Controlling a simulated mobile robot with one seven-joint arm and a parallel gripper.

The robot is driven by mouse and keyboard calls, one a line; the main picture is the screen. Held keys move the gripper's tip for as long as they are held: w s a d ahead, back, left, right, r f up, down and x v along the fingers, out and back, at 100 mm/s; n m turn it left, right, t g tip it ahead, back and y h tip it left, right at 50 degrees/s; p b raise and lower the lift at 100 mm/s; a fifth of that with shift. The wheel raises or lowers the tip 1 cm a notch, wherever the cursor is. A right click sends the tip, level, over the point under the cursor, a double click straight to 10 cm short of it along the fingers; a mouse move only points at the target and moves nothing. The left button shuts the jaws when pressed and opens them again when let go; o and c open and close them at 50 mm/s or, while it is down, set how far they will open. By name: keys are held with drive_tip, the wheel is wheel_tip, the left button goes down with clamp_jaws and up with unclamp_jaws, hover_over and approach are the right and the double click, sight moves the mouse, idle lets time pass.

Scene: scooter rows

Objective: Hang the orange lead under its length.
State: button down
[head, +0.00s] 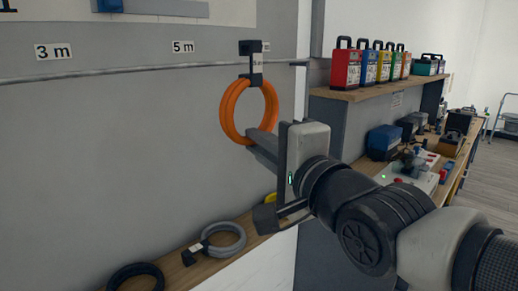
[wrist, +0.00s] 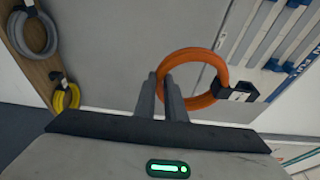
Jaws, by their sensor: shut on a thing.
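The orange lead (head: 226,112) is a coiled ring with a black strap and tag (head: 250,62) at its top. My gripper (head: 256,139) is shut on the lower part of the ring and holds it upright in front of the grey wall. The wrist view shows my fingers (wrist: 169,80) at the orange ring (wrist: 186,54), with the black tag (wrist: 238,93) at its far side. The tag overlaps the thin rail (head: 150,71) and partly covers a third label (head: 266,47). I cannot tell whether it is hooked on. Labels "3 m" (head: 54,51) and "5 m" (head: 183,47) are further left.
A wooden ledge below holds a black coil (head: 137,276), a grey coil (head: 232,236) and a yellow coil (head: 270,198). A shelf (head: 340,95) with several coloured battery-like boxes (head: 346,66) juts out at right, above a cluttered bench.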

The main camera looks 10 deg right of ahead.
drive_tip(key=w+a+f, duration=0.2)
drive_tip(key=w+a, duration=0.5)
drive_tip(key=w, duration=0.4)
drive_tip(key=shift+a, duration=0.2)
idle(0.8)
drive_tip(key=c, duration=1.8)
unclamp_jaws()
drive_tip(key=shift+o, duration=0.3)
drive_tip(key=shift+f, duration=0.1)
drive_tip(key=shift+s+f, duration=0.1)
